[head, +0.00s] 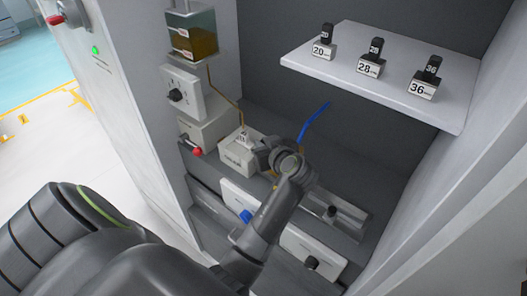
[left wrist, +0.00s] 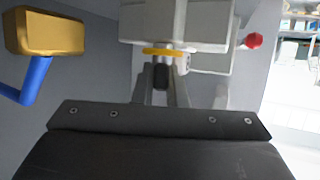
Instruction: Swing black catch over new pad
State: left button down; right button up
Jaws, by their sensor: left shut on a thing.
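My left gripper (head: 270,160) reaches to the front right of a white labelled box (head: 236,156) in the cabinet. In the left wrist view its two fingers (left wrist: 161,88) are closed around a small black piece, which looks like the black catch (left wrist: 161,76). A thin yellow-orange strip (left wrist: 162,51) lies just beyond the fingertips, against the white box (left wrist: 175,22). I cannot tell which thing is the new pad. In the head view the gripper and arm hide the catch. My right gripper is not in view.
A blue bar (head: 314,122) stands up beside the gripper; the left wrist view shows a gold block (left wrist: 45,32) on it. A red knob (head: 197,151) is at the left. The white shelf (head: 375,80) holds blocks marked 20, 28 and 36. An amber tank (head: 190,35) hangs above.

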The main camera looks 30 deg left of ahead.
pick_arm(q)
jog(key=n+g+b, duration=0.1)
jog(key=n+g, duration=0.1)
jog(key=n+g+y+b, duration=0.1)
jog(key=g+b, duration=0.1)
jog(key=shift+f+n+y, duration=0.2)
jog(key=shift+n+y, duration=0.1)
jog(key=shift+n, duration=0.1)
jog(key=shift+r+n+g+b, duration=0.1)
jog(key=shift+n+g+b, duration=0.6)
jog(key=shift+g, duration=0.2)
jog(key=c, duration=1.5)
grip_release()
jog(key=shift+o, duration=0.2)
jog(key=shift+r, duration=0.1)
